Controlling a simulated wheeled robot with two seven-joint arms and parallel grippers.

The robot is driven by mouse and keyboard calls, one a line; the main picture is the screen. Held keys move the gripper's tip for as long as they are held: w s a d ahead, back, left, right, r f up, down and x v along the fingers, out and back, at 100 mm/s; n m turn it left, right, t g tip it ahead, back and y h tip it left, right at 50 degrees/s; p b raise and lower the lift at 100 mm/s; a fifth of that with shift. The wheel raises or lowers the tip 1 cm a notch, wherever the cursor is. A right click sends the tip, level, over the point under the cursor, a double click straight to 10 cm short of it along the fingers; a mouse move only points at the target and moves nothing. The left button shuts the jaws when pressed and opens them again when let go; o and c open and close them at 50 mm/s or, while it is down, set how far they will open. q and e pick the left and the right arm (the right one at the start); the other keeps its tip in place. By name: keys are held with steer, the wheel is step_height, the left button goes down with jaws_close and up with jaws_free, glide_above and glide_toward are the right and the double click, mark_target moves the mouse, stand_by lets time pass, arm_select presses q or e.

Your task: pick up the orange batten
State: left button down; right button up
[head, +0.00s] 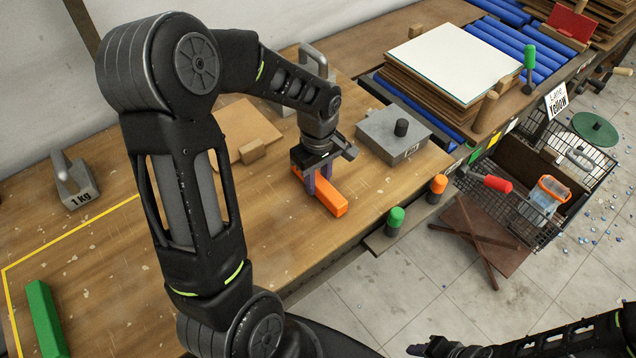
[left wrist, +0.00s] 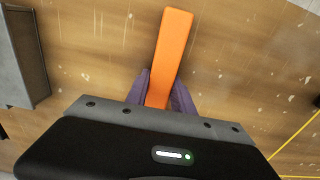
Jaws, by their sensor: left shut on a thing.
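The orange batten (head: 327,197) lies on the wooden bench top, near its front edge, in the head view. My left gripper (head: 318,182) is over the batten with its purple fingers on either side of it, shut on it. In the left wrist view the orange batten (left wrist: 173,50) runs up from between the purple fingers of the left gripper (left wrist: 160,92). I cannot tell whether the batten is clear of the bench. My right gripper (head: 425,347) shows at the bottom of the head view, low over the floor and partly cut off; its jaws are unclear.
A grey metal block (head: 391,138) with a black knob stands right of the batten. A green batten (head: 45,318) and a 1 kg weight (head: 76,187) are at left. Green (head: 396,217) and orange (head: 438,186) buttons line the front edge. A wire basket (head: 520,214) stands beyond.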

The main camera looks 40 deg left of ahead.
mark_target(319, 179)
arm_select(q)
step_height(319, 179, up, 10)
stand_by(0.7)
stand_by(0.5)
